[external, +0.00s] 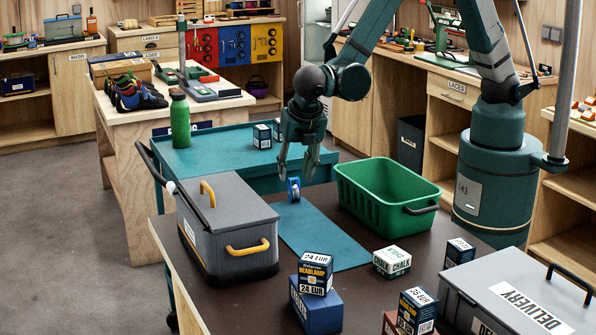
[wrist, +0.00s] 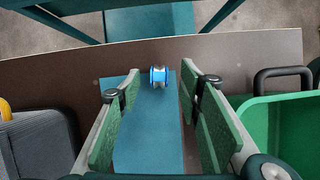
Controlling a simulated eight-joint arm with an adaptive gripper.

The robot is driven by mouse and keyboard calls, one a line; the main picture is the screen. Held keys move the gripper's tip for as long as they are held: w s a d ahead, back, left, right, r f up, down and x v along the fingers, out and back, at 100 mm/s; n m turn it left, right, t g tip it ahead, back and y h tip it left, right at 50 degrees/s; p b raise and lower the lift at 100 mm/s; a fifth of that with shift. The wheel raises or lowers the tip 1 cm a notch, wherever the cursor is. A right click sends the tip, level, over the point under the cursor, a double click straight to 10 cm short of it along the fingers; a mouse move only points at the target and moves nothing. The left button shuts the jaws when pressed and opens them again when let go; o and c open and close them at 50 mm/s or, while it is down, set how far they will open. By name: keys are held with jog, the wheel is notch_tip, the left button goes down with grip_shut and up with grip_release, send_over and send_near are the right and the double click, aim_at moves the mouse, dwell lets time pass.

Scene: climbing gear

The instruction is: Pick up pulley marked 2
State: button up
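A small blue pulley with a pale metal middle (external: 293,189) stands near the far end of a teal mat (external: 318,236) on the dark table. It also shows in the wrist view (wrist: 158,77), beyond my fingertips and between their lines. I cannot read a mark on it. My gripper (external: 295,172) points down above the far end of the mat, close to the pulley. In the wrist view its green-padded fingers (wrist: 160,88) are wide apart with nothing between them. Only one pulley is visible.
A green bin (external: 385,200) stands right of the mat; a grey lidded box with yellow handles (external: 228,222) stands left. Several small boxes, including a headlamp box (external: 316,272), and a grey delivery case (external: 520,295) occupy the front. The table's far edge is just beyond the pulley.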

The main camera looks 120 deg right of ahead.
aim_at(294, 178)
jog(key=shift+x, duration=1.7)
jog(key=shift+w, duration=0.1)
jog(key=c, duration=1)
